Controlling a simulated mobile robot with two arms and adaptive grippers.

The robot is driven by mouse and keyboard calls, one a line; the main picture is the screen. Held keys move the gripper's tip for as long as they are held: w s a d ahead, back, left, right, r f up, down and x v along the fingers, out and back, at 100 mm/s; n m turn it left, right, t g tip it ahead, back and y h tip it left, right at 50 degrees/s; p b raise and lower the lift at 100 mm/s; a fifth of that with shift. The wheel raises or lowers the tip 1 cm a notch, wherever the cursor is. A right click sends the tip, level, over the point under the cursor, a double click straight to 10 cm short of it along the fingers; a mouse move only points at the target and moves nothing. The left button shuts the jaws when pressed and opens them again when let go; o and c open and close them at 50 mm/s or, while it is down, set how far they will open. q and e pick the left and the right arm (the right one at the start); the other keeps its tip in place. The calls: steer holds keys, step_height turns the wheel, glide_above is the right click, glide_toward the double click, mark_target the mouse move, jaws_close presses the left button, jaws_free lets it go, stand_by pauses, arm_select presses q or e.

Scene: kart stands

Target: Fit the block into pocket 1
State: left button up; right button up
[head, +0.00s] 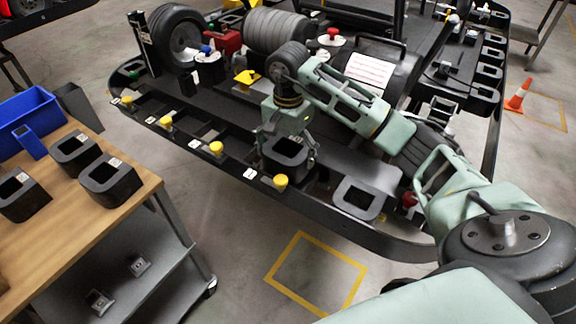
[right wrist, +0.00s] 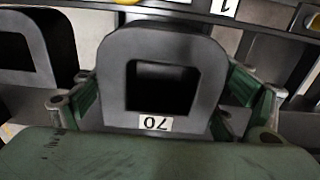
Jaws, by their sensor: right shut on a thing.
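The block (head: 285,150) is dark grey with a square opening and a rounded end. In the right wrist view the block (right wrist: 122,50) carries a white tag that reads 70, upside down. My right gripper (head: 289,138) is shut on it, with green fingers at both sides. The block is over the front row of pockets on the kart stand. A tag with a 1 (right wrist: 223,6) shows at the top of the right wrist view, beyond the block and to its right. The pocket under the block is mostly hidden, and I cannot tell how deep the block sits. My left gripper is not in view.
A similar dark block (head: 360,197) sits to the right on the stand's front. Yellow knobs (head: 281,181) line the front edge. A wooden table (head: 120,215) at left holds several dark blocks and a blue bin (head: 28,112). Floor in front is clear.

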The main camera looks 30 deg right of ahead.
step_height(320, 180, down, 2)
step_height(320, 180, down, 3)
steer(key=shift+f+p, duration=0.1)
steer(key=shift+p, duration=0.25)
steer(key=shift+f, duration=0.15)
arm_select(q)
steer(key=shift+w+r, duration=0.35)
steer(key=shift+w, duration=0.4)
arm_select(e)
steer(key=shift+f, duration=0.1)
steer(key=o, duration=1.9)
steer(key=shift+c, duration=0.2)
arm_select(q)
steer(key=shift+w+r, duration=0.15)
